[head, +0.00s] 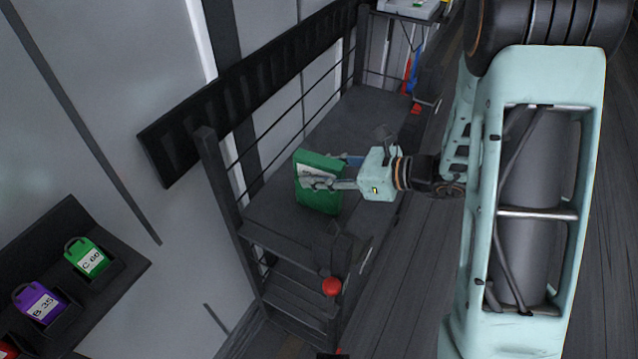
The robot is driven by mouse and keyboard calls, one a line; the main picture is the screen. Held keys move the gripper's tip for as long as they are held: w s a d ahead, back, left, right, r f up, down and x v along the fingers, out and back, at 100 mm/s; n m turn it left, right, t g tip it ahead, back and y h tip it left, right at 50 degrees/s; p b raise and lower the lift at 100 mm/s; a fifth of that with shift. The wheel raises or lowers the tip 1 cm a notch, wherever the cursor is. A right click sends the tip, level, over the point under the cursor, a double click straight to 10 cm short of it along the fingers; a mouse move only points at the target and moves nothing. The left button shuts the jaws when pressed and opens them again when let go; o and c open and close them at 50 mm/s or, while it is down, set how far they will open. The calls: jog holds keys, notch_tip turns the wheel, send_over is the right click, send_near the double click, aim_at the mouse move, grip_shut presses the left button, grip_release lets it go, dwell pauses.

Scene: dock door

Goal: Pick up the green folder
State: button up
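A green folder (319,201) with a white label stands roughly upright, a little tilted, over the dark platform of a railed rack. My gripper (325,179) reaches it from the right. One finger lies across the folder's front face, and the other shows partly behind its upper right edge. The folder is between the fingers, but I cannot tell whether they press on it. I also cannot tell whether the folder's lower edge touches the platform (270,205).
A wall shelf (125,268) at lower left holds a green tag "C 60" (87,257) and a purple tag "B 35" (40,304). A red knob (332,287) sits on the rack's near corner. Dark rails border the platform's left side. The platform behind the folder is clear.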

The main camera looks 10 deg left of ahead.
grip_shut()
